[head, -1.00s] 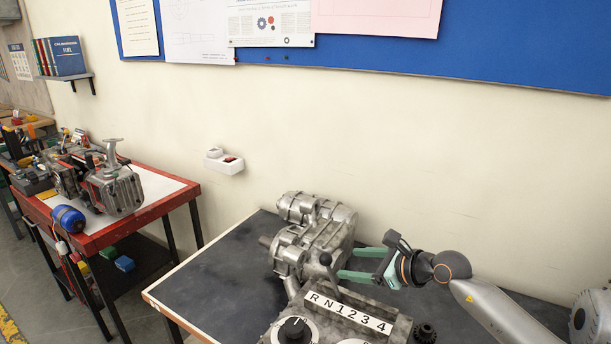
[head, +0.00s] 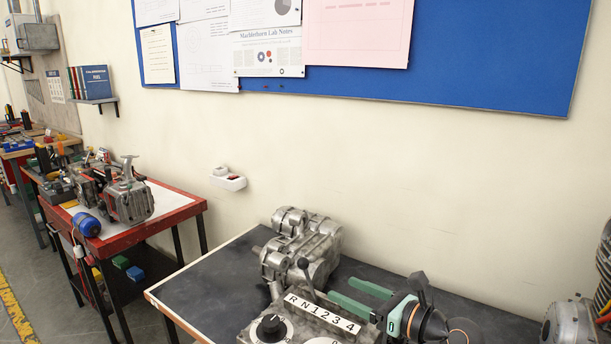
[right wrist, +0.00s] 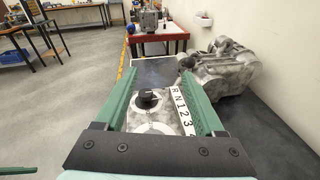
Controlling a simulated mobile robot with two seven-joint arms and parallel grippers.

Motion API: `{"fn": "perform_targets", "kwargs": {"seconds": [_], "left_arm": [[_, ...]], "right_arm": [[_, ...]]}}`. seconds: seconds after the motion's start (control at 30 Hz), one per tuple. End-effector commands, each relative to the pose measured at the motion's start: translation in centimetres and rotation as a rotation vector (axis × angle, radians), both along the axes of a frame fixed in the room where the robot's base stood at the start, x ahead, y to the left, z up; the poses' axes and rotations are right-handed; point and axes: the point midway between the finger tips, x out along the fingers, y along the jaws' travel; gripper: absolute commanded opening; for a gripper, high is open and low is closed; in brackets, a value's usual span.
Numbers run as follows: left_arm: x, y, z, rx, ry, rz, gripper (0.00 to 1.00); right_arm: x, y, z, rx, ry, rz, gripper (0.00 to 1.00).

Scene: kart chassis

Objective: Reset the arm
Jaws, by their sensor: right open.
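My right gripper (head: 360,298) reaches in from the lower right of the head view, its two green fingers apart and empty. I cannot tell from these views whether a finger touches the panel.
A metal engine block (head: 312,240) stands on the dark table (head: 200,288) against the wall. A red-edged bench (head: 185,213) with an engine (head: 128,200) and a blue cylinder (head: 87,224) stands at left. The dark table's left part is clear.

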Motion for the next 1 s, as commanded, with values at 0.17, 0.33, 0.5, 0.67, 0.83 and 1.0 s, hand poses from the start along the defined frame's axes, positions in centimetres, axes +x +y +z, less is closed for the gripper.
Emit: {"fn": "perform_targets", "kwargs": {"seconds": [0.17, 0.33, 0.5, 0.67, 0.83, 1.0], "left_arm": [[0.4, 0.3, 0.1, 0.006, -0.007, 0.000, 0.50], [0.4, 0.3, 0.2, 0.006, -0.007, -0.001, 0.50], [0.4, 0.3, 0.2, 0.006, -0.008, -0.001, 0.50], [0.4, 0.3, 0.2, 0.006, -0.008, -0.001, 0.50], [0.3, 0.3, 0.2, 0.006, -0.008, -0.001, 0.50], [0.3, 0.2, 0.2, 0.006, -0.007, -0.002, 0.50]], "right_arm": [[-2.7, 0.4, 3.9, 0.579, 0.114, -0.119, 0.71], [-4.6, -5.0, 4.0, 1.179, 0.313, -0.360, 0.71], [-8.0, -11.6, -1.8, 1.704, 0.566, -0.715, 0.71], [-14.6, -15.0, -10.1, 2.081, 0.822, -1.135, 0.71], [-22.1, -15.1, -15.9, 2.271, 1.028, -1.520, 0.71], [-28.2, -14.1, -18.6, -2.281, -1.142, 1.771, 0.71]]}}
